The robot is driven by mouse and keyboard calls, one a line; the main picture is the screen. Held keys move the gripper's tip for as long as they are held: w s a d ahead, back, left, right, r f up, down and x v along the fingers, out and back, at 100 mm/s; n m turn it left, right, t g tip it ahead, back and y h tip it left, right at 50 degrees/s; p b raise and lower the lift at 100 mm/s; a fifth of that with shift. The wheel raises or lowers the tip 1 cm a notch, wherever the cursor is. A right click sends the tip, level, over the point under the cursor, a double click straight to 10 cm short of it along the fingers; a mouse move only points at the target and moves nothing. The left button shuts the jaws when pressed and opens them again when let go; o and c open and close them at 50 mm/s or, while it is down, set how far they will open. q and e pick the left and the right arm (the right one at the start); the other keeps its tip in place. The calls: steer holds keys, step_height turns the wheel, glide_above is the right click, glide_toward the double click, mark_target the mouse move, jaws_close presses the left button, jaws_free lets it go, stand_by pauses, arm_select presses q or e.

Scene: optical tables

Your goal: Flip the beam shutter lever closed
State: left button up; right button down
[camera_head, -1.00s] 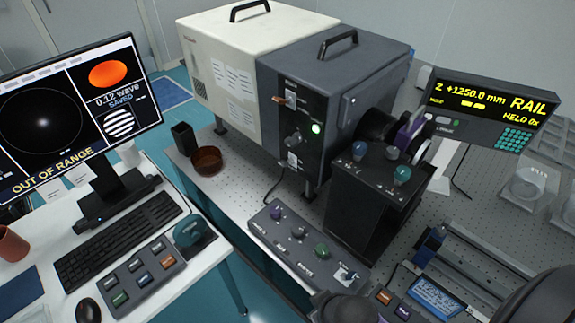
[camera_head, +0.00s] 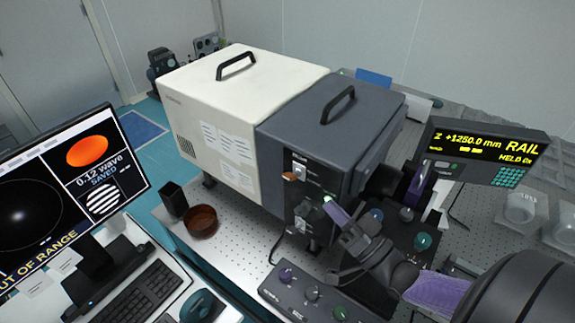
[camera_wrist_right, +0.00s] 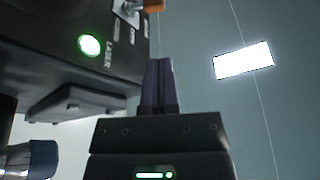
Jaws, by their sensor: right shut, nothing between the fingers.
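The shutter lever has a small orange-brown tip (camera_head: 289,177) and sits high on the front panel of the dark grey housing (camera_head: 311,140). Its tip points left in the head view. In the right wrist view the orange tip (camera_wrist_right: 153,6) shows at the top edge, beside a metal mount. My right gripper (camera_head: 332,208) is shut and empty, with purplish fingers in front of the panel, below and right of the lever. Its fingers (camera_wrist_right: 158,75) point up toward the lever in the wrist view, apart from it. My left gripper is out of view.
A green laser lamp (camera_wrist_right: 90,45) is on the panel near my fingers. A knob box (camera_head: 330,298) stands in front, and a black block with knobs (camera_head: 424,242) is under my right arm. A brown bowl (camera_head: 202,222) and a black cup (camera_head: 174,199) stand left on the perforated table.

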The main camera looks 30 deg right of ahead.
mark_target(292, 181)
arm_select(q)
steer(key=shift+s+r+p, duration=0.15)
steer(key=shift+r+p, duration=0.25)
arm_select(e)
steer(key=x, duration=1)
steer(key=shift+a, duration=0.15)
